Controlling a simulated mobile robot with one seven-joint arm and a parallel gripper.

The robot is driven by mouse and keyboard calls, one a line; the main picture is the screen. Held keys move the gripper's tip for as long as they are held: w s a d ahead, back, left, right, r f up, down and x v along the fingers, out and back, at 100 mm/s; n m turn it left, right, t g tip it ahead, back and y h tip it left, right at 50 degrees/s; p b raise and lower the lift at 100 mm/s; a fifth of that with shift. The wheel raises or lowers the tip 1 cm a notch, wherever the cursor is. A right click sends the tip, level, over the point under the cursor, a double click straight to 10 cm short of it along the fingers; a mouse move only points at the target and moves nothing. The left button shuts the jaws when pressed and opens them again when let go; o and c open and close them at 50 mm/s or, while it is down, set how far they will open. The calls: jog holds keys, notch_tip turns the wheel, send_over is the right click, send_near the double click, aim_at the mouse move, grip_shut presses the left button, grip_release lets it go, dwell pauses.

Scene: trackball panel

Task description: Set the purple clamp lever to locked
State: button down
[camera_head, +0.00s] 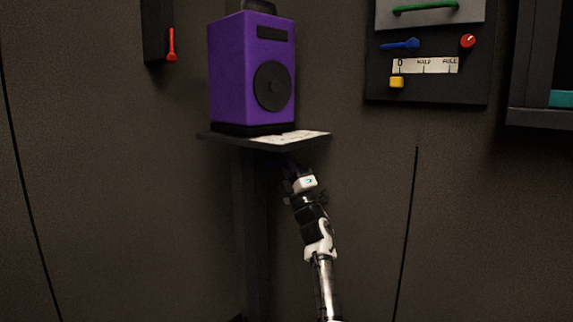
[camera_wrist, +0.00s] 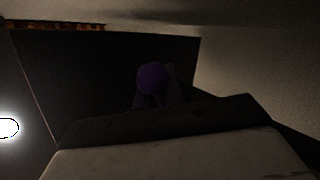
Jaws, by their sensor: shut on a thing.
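The purple clamp lever shows in the wrist view as a dark purple round knob (camera_wrist: 151,76) in deep shadow. My gripper (camera_head: 290,168) is just under the front of the small shelf in the head view, pointing up. It is shut on the lever, and its dark fingers (camera_wrist: 160,101) stand around the knob's lower side in the wrist view. In the head view the lever is mostly hidden by my gripper and the shelf's shadow. Whether it stands at locked cannot be told.
A dark shelf (camera_head: 322,134) is right above my gripper and carries a purple box (camera_head: 232,75) with a round black front disc. A red lever (camera_head: 171,46) is at the upper left. A control panel (camera_head: 470,88) with coloured handles is on the right wall. Space right of my arm is clear.

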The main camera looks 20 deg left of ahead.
jog(key=c, duration=1.5)
grip_release()
jog(key=p+v, duration=0.2)
jog(key=v, duration=1.1)
jog(key=shift+s+d+f, duration=0.1)
jog(key=shift+s+f, duration=0.05)
jog(key=shift+f, duration=0.2)
